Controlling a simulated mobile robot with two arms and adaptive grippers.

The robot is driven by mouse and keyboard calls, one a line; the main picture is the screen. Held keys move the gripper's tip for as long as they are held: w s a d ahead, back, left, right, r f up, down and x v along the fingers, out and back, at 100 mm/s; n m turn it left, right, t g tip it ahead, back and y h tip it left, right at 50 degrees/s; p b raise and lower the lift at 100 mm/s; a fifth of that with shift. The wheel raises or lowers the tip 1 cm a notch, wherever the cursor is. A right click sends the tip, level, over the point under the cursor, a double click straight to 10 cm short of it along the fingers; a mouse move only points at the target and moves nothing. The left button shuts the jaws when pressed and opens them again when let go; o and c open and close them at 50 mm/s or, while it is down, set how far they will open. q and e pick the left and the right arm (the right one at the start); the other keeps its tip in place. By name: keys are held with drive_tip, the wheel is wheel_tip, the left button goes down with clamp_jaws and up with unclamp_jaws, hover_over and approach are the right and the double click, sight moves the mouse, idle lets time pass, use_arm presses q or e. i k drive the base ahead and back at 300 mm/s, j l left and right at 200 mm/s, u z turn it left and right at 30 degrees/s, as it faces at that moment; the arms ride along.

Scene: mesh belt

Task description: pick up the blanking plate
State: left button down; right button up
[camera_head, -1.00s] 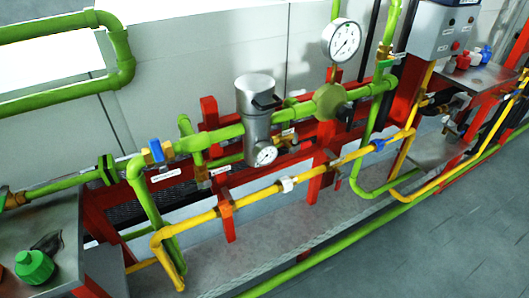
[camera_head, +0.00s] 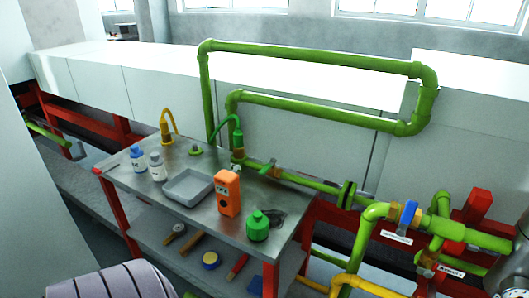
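I cannot identify the blanking plate for certain. A steel-topped table (camera_head: 130,180) stands left of centre. A small green disc with a raised middle (camera_head: 195,151) lies near its back edge. A dark flat piece (camera_head: 277,213) lies behind a green bottle (camera_head: 258,226) at the right end and is partly hidden by it. A shallow grey tray (camera_head: 187,201) sits mid-table and looks empty. Neither of my grippers is in view.
The table also holds an orange device (camera_head: 228,193), a blue-topped bottle (camera_head: 137,158), a white bottle (camera_head: 157,168) and yellow and green bent spouts. Its lower shelf (camera_head: 165,258) holds tools and a roll. Green pipes (camera_head: 310,62) rise behind; valves stand right.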

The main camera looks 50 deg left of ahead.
sight(99, 171)
drive_tip(key=u, duration=2.7)
drive_tip(key=z, duration=1.8)
drive_tip(key=i+j+u, duration=0.2)
drive_tip(key=j, duration=0.15)
drive_tip(key=j+u, duration=0.15)
drive_tip(key=j, duration=0.25)
